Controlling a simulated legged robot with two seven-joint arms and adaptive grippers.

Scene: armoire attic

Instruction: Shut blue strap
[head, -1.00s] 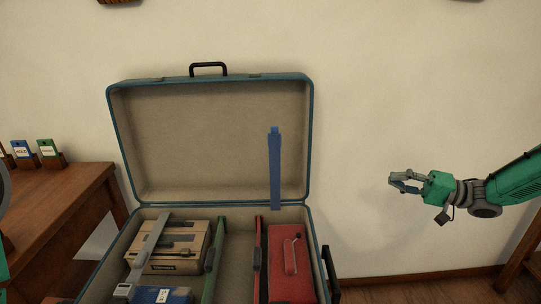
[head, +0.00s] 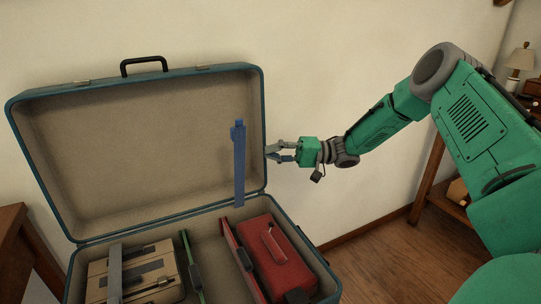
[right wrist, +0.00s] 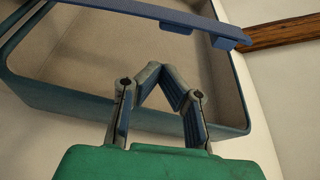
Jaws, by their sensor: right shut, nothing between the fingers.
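The blue strap (head: 239,165) stands upright in front of the right part of the open lid of the suitcase (head: 258,140). Its upper end has a small blue catch. In the right wrist view the strap (right wrist: 150,12) crosses the top of the picture, beyond the fingertips and apart from them. My right gripper (head: 271,152) is just right of the strap, by the lid's right edge. Its fingers (right wrist: 153,68) are shut and empty. My left gripper is not in view.
A red box (head: 270,255) and a tan box (head: 135,275) lie in the suitcase, with green and red straps (head: 238,260) standing between them. A wooden table (head: 20,250) is at the left. Wall and open floor lie right of the suitcase.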

